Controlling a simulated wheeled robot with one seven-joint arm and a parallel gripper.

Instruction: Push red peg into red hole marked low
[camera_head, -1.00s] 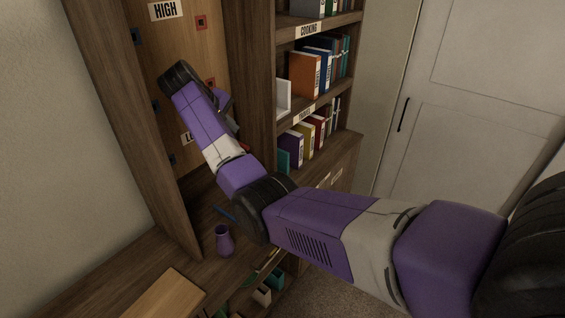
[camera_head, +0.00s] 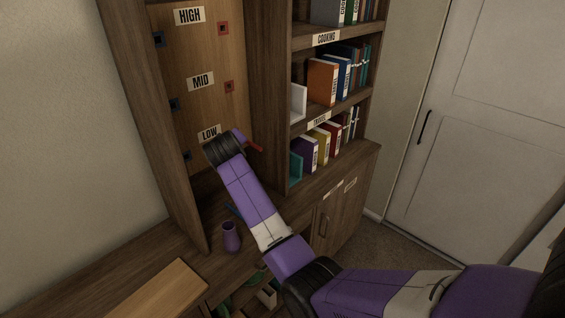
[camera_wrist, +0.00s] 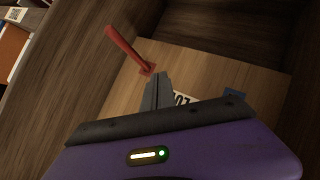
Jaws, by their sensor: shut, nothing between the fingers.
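The red peg (camera_wrist: 127,48) sticks out of the red-framed hole (camera_wrist: 148,70) in the wooden back panel, with one end at the hole and most of its length outside. The red peg also shows in the head view (camera_head: 253,146), just right of my wrist. The LOW label (camera_head: 209,132) is left of it on the same panel and is partly covered in the wrist view (camera_wrist: 182,98). My gripper (camera_wrist: 157,88) is shut and empty. Its fingertips appear beside the peg's base in the wrist view, apart from the peg; their exact depth cannot be told.
Blue holes (camera_head: 174,104) run up the panel's left side, and other red holes (camera_head: 228,86) are above by the MID and HIGH labels. Cabinet side walls (camera_head: 267,100) flank the panel. A purple cup (camera_head: 231,237) stands on the desk below. Bookshelves are to the right.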

